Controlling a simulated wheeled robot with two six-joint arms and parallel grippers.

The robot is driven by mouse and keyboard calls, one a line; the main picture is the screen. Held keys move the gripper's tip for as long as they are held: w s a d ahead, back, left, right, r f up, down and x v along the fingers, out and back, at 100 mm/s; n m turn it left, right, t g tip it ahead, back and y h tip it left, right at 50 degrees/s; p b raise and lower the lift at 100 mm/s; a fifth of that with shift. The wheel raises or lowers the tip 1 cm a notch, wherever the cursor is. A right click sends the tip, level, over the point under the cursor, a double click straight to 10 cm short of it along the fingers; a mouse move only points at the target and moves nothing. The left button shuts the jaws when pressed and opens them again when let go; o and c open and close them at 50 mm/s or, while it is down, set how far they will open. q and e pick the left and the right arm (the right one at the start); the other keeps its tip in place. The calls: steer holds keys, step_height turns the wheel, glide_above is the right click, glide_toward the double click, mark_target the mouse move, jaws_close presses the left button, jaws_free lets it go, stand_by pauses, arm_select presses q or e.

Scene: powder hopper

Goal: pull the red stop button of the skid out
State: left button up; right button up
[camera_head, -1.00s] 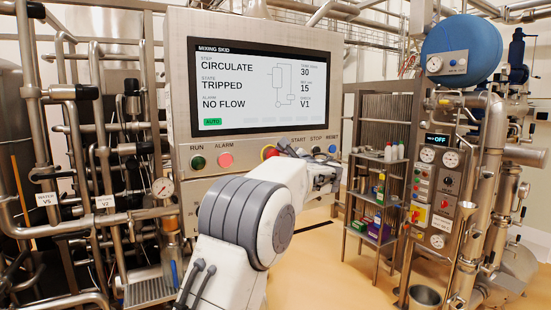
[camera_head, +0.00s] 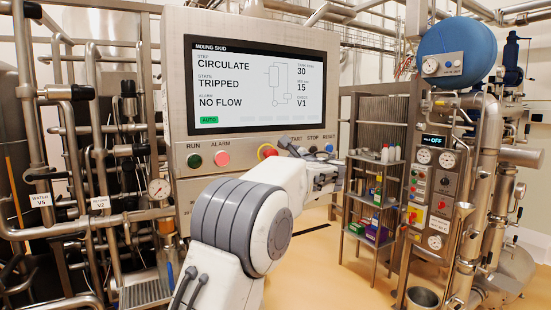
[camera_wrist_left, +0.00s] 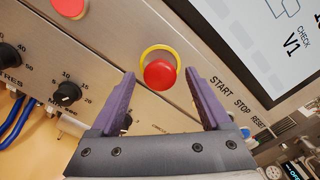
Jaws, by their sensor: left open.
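The red stop button (camera_head: 268,152) with its yellow ring is on the lower front of the mixing skid panel (camera_head: 244,142), right of the alarm lamp. My left gripper (camera_head: 287,148) is at the panel beside the button and partly covers that area in the head view. In the left wrist view the red button (camera_wrist_left: 160,74) shows between the tips of the two purple fingers of my left gripper (camera_wrist_left: 159,80). The fingers are open, with a gap on each side of the button. The wrist view does not show how deep they reach around it. My right gripper is not in view.
The screen (camera_head: 258,85) above reads CIRCULATE, TRIPPED, NO FLOW. A green run lamp (camera_head: 194,160) and red alarm lamp (camera_head: 222,158) sit left of the button. Black knobs (camera_wrist_left: 67,93) are nearby. A shelf rack (camera_head: 378,150) and pipework stand right; the floor between is clear.

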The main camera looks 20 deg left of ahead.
arm_select(q)
steer(key=b+v, duration=0.3)
steer(key=v, duration=0.7)
steer(key=shift+d+b, duration=0.2)
steer(key=shift+b, duration=0.2)
steer(key=shift+s, duration=0.1)
steer(key=s+d+f+n+g+h, duration=0.1)
steer(key=s+d+f+h, duration=0.25)
steer(key=f, duration=0.35)
steer(key=s+d+f+n+g+h, duration=0.1)
steer(key=s+d+f+g+h, duration=0.15)
steer(key=s+f, duration=0.3)
steer(key=s+d+f+g+h, duration=0.1)
steer(key=s+d+f+h, duration=0.2)
steer(key=f, duration=0.5)
steer(key=s+d+f+n+g+h, duration=0.2)
steer(key=s+f, duration=0.3)
steer(key=s, duration=0.4)
steer(key=s+d+f+n+g+h, duration=0.2)
steer(key=s+d+f+n, duration=0.1)
steer(key=s, duration=0.7)
steer(key=s+d+f+n+g+h, duration=0.2)
steer(key=s+d+f, duration=0.2)
steer(key=s, duration=0.6)
step_height(320, 180, down, 3)
steer(key=shift+r, duration=0.1)
